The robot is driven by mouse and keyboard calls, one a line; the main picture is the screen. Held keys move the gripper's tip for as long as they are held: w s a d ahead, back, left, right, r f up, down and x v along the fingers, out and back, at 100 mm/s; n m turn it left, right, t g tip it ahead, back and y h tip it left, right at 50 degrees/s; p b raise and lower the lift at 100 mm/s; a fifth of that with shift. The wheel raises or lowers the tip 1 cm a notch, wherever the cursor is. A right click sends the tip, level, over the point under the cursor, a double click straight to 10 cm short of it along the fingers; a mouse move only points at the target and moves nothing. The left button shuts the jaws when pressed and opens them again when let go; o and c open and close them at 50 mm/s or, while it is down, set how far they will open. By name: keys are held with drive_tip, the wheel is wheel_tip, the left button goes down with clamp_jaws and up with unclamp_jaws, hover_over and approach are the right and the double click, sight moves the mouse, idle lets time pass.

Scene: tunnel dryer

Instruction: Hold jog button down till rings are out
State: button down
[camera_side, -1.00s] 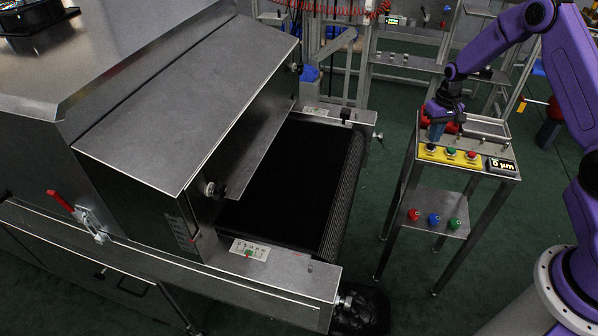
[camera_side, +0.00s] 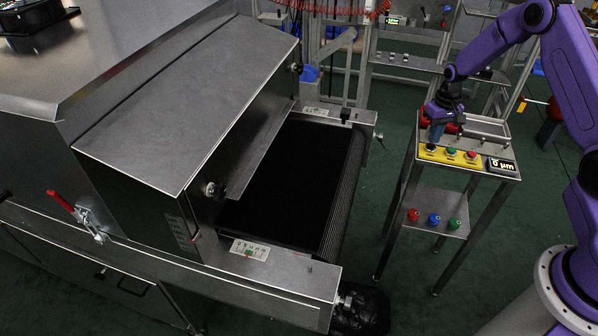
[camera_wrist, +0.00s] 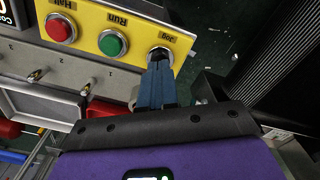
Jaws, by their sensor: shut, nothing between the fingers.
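The jog button (camera_wrist: 159,55) is on the yellow panel (camera_wrist: 130,22), labelled Jog, beside the green Run button (camera_wrist: 112,42) and the red Halt button (camera_wrist: 61,28). My gripper (camera_wrist: 157,64) is shut and empty, its blue fingertips over the jog button. They appear to touch it, but how far it is pressed is hidden. In the side view my gripper (camera_side: 434,137) points down at the panel's left end. The dark belt (camera_side: 290,185) comes out of the dryer (camera_side: 200,90); I see no rings on its visible part.
The panel sits on a metal stand (camera_side: 408,185) with a small display (camera_side: 502,165). Its lower shelf (camera_side: 437,208) carries red, blue and green knobs. Behind the buttons are small pegs (camera_wrist: 85,90) and a grey tray (camera_wrist: 45,105). Green floor lies between stand and dryer.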

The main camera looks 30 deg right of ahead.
drive_tip(key=shift+f, duration=0.85)
idle(0.3)
drive_tip(key=shift+s+f, duration=0.15)
idle(5.8)
drive_tip(key=shift+r, duration=3.15)
